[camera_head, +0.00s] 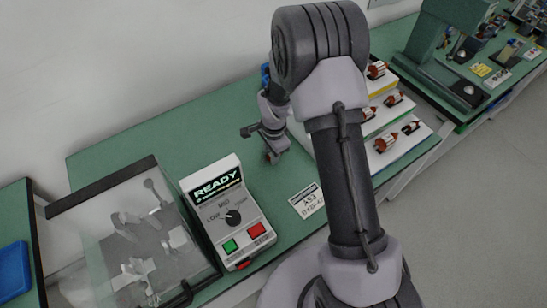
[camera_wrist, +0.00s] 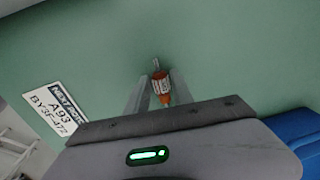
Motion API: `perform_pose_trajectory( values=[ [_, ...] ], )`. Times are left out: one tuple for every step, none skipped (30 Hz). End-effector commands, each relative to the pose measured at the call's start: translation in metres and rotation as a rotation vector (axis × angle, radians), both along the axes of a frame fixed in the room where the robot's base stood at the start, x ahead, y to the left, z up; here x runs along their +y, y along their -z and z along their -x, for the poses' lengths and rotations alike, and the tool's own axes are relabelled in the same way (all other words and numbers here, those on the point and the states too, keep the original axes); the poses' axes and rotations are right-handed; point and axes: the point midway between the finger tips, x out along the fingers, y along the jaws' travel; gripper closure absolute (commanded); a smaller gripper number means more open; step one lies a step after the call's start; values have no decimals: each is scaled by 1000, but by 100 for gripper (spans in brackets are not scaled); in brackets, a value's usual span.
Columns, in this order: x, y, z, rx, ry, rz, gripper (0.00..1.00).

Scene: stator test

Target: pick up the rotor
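A rotor (camera_wrist: 161,88) with an orange and white body and a thin metal shaft shows in the wrist view, between the two fingers of my gripper (camera_wrist: 160,80). The fingers lie close against both of its sides, and my gripper looks shut on it. In the head view my gripper (camera_head: 272,153) points down over the green table (camera_head: 130,150), with a small reddish bit at its tip. I cannot tell how far the rotor is above the table. More rotors (camera_head: 376,70) stand on a stepped white rack (camera_head: 408,143) at the right, partly hidden by my arm.
A tester box (camera_head: 228,205) reading READY stands left of centre, with a clear-sided enclosure (camera_head: 130,235) beside it. A label plate (camera_head: 307,200) lies on the table. A blue bin (camera_wrist: 295,135) is near my gripper. A green press (camera_head: 450,50) stands far right.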

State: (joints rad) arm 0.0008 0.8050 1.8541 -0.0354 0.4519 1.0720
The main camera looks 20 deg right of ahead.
Motion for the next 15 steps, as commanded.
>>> perform_pose_trajectory(
  values=[
    [0, 5, 0, 0, 0, 0, 72],
    [0, 4, 0, -1, 0, 0, 72],
    [0, 3, 0, -1, 0, 0, 72],
    [0, 3, 0, -1, 0, 0, 72],
    [0, 3, 0, -1, 0, 0, 72],
    [0, 3, 0, -1, 0, 0, 74],
    [0, 2, 0, -1, 0, 0, 80],
    [0, 2, 0, -1, 0, 0, 85],
    [0, 2, 0, -1, 0, 0, 93],
    [0, 2, 0, -1, 0, 0, 99],
    [0, 2, 0, -1, 0, 0, 100],
    [0, 2, 0, -1, -1, 0, 100],
    [0, 2, 0, -1, 0, 0, 100],
    [0, 2, -1, -1, -1, 0, 100],
    [0, 2, -1, -1, -1, 0, 100]
  ],
)
